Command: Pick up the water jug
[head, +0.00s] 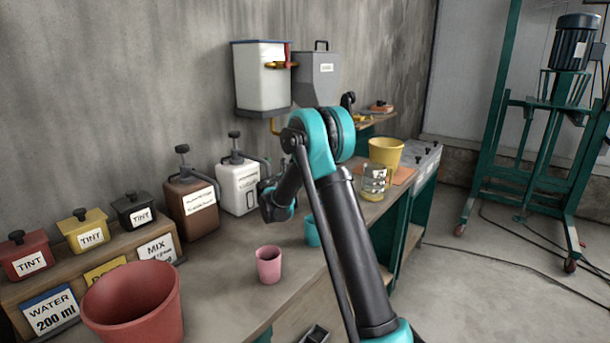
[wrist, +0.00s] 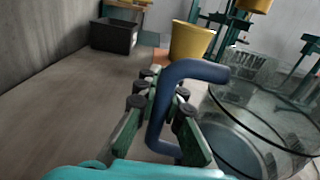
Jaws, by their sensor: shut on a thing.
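The water jug (head: 374,183) is a clear vessel with markings. In the head view it shows just right of my arm, in front of a yellow bucket (head: 387,152). In the wrist view the jug (wrist: 262,125) fills the right side, and its dark blue handle (wrist: 196,70) runs down between my fingers. My gripper (wrist: 163,115) is shut on this handle. In the head view my arm hides the gripper and the handle. I cannot tell whether the jug's base touches the worktop.
The yellow bucket also shows in the wrist view (wrist: 190,42), beyond the handle. A dark box (wrist: 114,36) stands farther back. A pink cup (head: 269,265) and a red bucket (head: 133,308) stand on the nearer worktop. Pump jugs (head: 238,187) line the wall.

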